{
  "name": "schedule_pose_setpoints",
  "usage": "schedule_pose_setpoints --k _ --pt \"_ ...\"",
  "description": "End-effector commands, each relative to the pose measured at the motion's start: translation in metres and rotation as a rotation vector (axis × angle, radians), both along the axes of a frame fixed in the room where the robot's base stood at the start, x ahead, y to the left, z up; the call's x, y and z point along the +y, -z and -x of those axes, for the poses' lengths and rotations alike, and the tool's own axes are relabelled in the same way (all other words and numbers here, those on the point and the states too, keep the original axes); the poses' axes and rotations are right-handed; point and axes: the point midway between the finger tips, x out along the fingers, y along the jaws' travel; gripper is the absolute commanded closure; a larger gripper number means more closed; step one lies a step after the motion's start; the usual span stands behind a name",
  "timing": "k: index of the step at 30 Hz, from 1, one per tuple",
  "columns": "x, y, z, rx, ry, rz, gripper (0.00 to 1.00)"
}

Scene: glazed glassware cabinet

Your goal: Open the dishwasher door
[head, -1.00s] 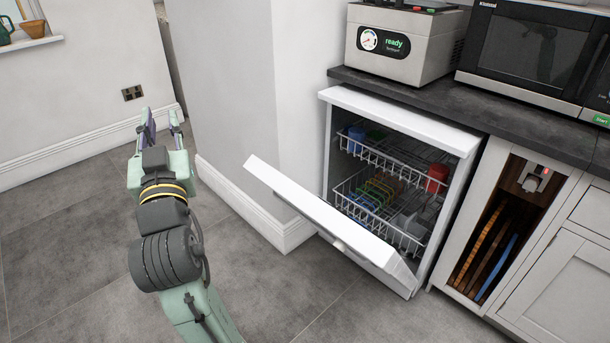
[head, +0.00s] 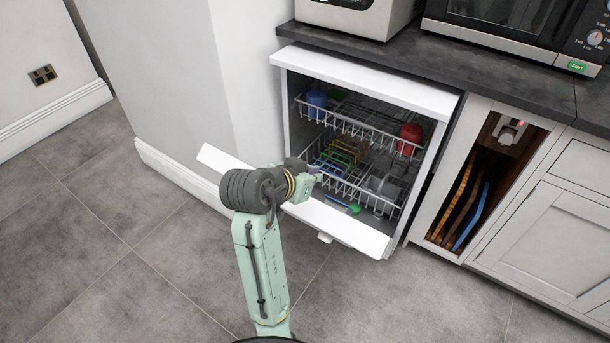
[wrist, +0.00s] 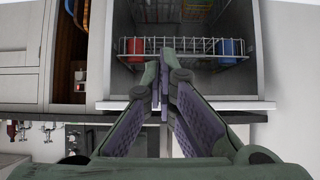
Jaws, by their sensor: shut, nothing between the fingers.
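The white dishwasher door (head: 345,224) hangs partly open, tilted outward from the dishwasher (head: 291,115). Its two wire racks show inside the opening. My gripper (head: 318,175) is above the door's inner side, in front of the racks; my wrist hides the middle of the door's upper edge. The wrist view shows my gripper (wrist: 160,88) shut and empty, its fingertips together, facing the dishwasher interior. Whether the gripper touches the door cannot be told.
The upper rack holds a blue cup (head: 317,103) and a red cup (head: 409,138). A dark worktop (head: 410,70) runs above, with a microwave (head: 500,28). A narrow board cubby (head: 478,190) is at right, a white wall at left. Grey floor in front is clear.

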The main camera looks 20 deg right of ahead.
Motion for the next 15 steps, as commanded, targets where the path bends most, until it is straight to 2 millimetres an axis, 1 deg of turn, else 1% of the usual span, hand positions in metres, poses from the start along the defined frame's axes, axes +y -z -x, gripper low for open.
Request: schedule_pose_setpoints --k 1,7,8,10,15 --pt "-0.009 0.007 -0.004 0.005 0.004 -0.001 1.00" --pt "-0.035 0.031 -0.026 0.003 0.002 -0.001 1.00" --pt "-0.034 0.034 -0.026 0.002 -0.001 -0.002 1.00" --pt "-0.023 0.040 -0.019 0.003 -0.004 0.000 1.00" --pt "-0.012 0.050 -0.010 -0.001 -0.003 -0.001 1.00"
